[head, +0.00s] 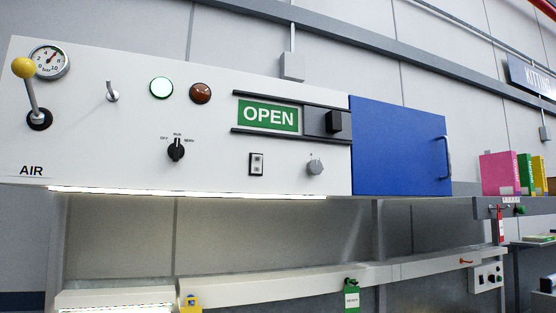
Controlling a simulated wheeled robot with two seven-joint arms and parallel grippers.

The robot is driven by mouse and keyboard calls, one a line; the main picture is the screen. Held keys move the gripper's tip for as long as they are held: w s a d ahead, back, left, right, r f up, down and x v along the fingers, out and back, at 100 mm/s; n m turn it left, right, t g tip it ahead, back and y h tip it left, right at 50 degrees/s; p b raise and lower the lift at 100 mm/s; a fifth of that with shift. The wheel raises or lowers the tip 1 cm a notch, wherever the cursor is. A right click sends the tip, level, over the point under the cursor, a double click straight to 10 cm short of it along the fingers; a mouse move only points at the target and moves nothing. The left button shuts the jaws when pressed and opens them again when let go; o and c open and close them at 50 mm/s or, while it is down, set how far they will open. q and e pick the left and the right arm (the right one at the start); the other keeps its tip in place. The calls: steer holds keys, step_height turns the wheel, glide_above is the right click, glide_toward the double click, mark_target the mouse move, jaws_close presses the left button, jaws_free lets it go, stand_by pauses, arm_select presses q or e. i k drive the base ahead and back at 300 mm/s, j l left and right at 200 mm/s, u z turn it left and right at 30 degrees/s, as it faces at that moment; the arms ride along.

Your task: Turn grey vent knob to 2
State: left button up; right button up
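The grey vent knob (316,167) is a small round knob low on the right part of the white panel (90,120), in the head view. It sits right of a small black-framed switch and below the OPEN sign. The markings around it are too small to read, and I cannot tell where it points. Neither of my grippers is in view, and nothing touches the knob.
A black selector knob (176,150), a yellow-balled lever (24,70), a hook (112,92) and a black-framed switch (256,164) are also on the panel. A blue door (400,148) adjoins it on the right. The space before the panel looks clear.

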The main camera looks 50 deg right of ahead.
mark_target(314, 167)
steer(key=k+l+z, duration=0.1)
steer(key=z, duration=0.25)
steer(key=k+l+z, duration=0.1)
steer(key=z, duration=0.25)
steer(key=k+l+z, duration=0.1)
steer(key=z, duration=0.2)
steer(key=i+l, duration=0.05)
steer(key=l, duration=0.05)
